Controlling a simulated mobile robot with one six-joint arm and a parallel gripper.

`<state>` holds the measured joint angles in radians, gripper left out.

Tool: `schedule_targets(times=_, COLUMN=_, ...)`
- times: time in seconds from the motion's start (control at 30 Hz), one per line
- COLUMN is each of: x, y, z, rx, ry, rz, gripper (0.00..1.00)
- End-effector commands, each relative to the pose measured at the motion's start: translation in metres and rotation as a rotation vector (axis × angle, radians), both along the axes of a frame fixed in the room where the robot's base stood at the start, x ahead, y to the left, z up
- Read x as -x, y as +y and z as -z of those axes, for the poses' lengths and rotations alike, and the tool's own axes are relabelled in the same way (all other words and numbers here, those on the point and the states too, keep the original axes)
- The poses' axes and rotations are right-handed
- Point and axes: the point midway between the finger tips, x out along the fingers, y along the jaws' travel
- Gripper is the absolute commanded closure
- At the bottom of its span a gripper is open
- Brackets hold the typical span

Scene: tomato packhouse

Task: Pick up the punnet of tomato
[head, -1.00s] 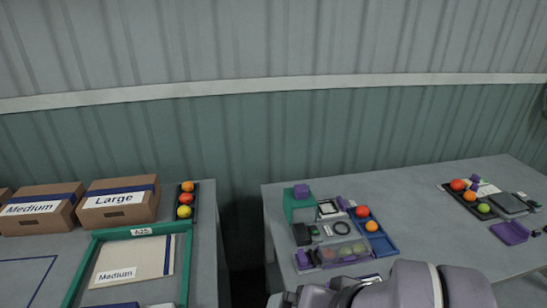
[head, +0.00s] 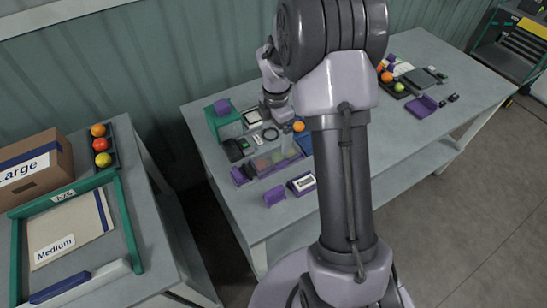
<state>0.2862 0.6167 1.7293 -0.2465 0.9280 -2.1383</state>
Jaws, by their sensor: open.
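The fingertips are small and hard to make out. My own arm stands large in front and hides the table just right of the punnet.
A green stand (head: 222,123) with a purple block, a dark device (head: 237,149) and a purple-edged label box (head: 302,184) crowd around the punnet. A gap separates the tables.

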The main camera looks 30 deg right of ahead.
Motion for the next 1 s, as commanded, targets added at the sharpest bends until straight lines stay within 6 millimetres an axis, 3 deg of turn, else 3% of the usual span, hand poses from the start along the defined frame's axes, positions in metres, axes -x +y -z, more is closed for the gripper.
schedule_targets(times=0.03, x=0.001, y=0.0, z=0.019, rx=-0.001, ry=0.003, rz=0.001, gripper=0.05)
schedule_targets(times=0.1, x=0.0, y=0.0, z=0.033, rx=-0.001, ry=0.002, rz=0.002, gripper=0.05)
schedule_targets(times=0.33, x=0.001, y=-0.001, z=0.054, rx=-0.001, ry=0.0, rz=0.002, gripper=0.05)
schedule_targets(times=0.53, x=0.003, y=-0.005, z=0.095, rx=-0.001, ry=0.001, rz=0.002, gripper=0.05)
schedule_targets(times=1.0, x=0.002, y=-0.005, z=0.097, rx=-0.001, ry=0.0, rz=0.003, gripper=0.05)
